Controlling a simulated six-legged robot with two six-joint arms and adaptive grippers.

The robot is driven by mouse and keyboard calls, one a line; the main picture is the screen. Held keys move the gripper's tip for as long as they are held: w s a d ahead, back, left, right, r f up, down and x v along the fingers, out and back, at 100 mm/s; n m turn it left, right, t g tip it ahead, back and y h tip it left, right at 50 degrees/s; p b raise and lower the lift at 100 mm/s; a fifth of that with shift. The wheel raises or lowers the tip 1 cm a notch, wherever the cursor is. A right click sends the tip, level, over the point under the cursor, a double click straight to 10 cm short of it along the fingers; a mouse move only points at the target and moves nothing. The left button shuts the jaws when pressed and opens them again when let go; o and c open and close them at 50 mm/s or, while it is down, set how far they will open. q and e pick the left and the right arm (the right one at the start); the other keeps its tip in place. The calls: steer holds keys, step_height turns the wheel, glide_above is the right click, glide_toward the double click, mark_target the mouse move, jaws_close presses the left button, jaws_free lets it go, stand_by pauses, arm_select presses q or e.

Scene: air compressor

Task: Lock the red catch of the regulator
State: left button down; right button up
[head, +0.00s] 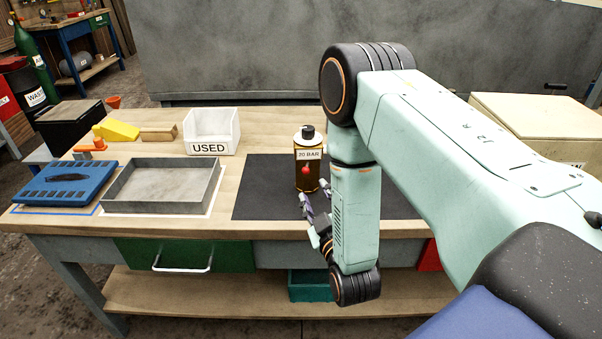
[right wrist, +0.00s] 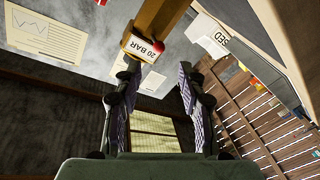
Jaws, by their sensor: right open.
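The regulator (head: 307,144) stands upright on the dark mat of the bench, a brown body with a black knob on top and a white 20 BAR label. Its red catch (head: 305,169) is on the front below the label. My right gripper (head: 314,198) is at the front of the regulator, near its lower part. In the right wrist view the gripper (right wrist: 158,70) is open and empty. There the red catch (right wrist: 158,47) shows just beyond the fingertips, beside the label on the regulator (right wrist: 163,15). I cannot tell whether they touch. My left gripper is not in view.
The dark mat (head: 262,190) is clear left of the regulator. A white USED bin (head: 212,132), a grey metal tray (head: 160,205) and a blue slotted panel (head: 50,190) are further left. My right arm hides the mat's right part.

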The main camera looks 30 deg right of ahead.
mark_target(306, 172)
steer(key=x, duration=0.6)
steer(key=shift+w+d+b, duration=0.1)
steer(key=shift+b, duration=0.2)
steer(key=shift+w+d, duration=0.3)
steer(key=shift+w+a+r, duration=0.1)
steer(key=shift+w, duration=0.05)
steer(key=shift+w, duration=0.1)
steer(key=shift+c, duration=1.1)
steer(key=c, duration=0.3)
jaws_close()
